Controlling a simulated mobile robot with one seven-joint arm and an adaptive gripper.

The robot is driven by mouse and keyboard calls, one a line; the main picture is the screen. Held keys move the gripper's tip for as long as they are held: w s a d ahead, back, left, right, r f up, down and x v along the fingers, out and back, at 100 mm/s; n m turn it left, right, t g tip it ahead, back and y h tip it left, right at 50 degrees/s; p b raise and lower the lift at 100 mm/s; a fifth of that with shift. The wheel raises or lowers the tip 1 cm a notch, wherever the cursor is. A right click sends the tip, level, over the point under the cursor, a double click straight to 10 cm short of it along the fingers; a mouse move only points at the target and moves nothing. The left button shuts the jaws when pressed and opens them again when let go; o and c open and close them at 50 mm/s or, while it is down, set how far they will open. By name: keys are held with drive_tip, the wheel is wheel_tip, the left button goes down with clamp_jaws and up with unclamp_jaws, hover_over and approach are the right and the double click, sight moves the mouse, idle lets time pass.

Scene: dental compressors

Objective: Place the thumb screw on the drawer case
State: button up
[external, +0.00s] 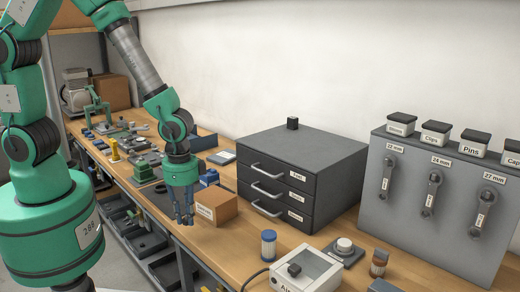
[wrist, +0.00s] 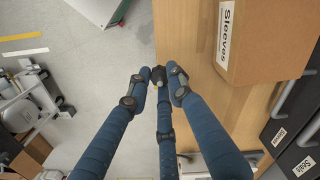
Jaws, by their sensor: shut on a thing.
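The drawer case (external: 335,155) is a dark grey cabinet with three labelled drawers, standing on the bench right of my gripper. A small black block (external: 292,123) sits on its top. Its drawer fronts also show at the right edge of the wrist view (wrist: 292,115). My gripper (external: 185,222) points down near the bench's front edge, left of the case and lower than its top. Its three blue fingers are closed together in the wrist view (wrist: 161,82). A small dark piece, seemingly the thumb screw (wrist: 158,75), is between the fingertips, mostly hidden by them.
A cardboard Sleeves box (external: 216,206) stands between my gripper and the drawer case. A grey panel (external: 440,205) with hanging tools and lidded jars is at the right. A white-topped device (external: 305,270) and a blue cylinder (external: 268,245) stand in front of the case.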

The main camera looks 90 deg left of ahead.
drive_tip(key=w+a+r+n+p, duration=0.1)
drive_tip(key=w+a+r+p, duration=0.1)
drive_tip(key=w+a+r, duration=0.3)
drive_tip(key=w+a+r+n+p, duration=0.1)
drive_tip(key=w+a+r+p, duration=0.2)
drive_tip(key=w+a+r, duration=0.3)
drive_tip(key=w+a+r+n+p, duration=0.2)
drive_tip(key=w+a+r, duration=0.4)
drive_tip(key=w+r, duration=0.5)
drive_tip(key=shift+w+r+p, duration=0.15)
drive_tip(key=shift+w+p, duration=0.15)
drive_tip(key=shift+w, duration=0.9)
drive_tip(key=shift+w+r+p, duration=0.1)
drive_tip(key=shift+w+p, duration=0.2)
drive_tip(key=shift+w, duration=0.9)
drive_tip(key=shift+w, duration=0.1)
drive_tip(key=p, duration=0.1)
hover_over(321, 148)
drive_tip(key=shift+w+f, duration=0.15)
drive_tip(key=shift+f, duration=0.65)
drive_tip(key=shift+f, duration=1.7)
drive_tip(key=shift+f, duration=0.15)
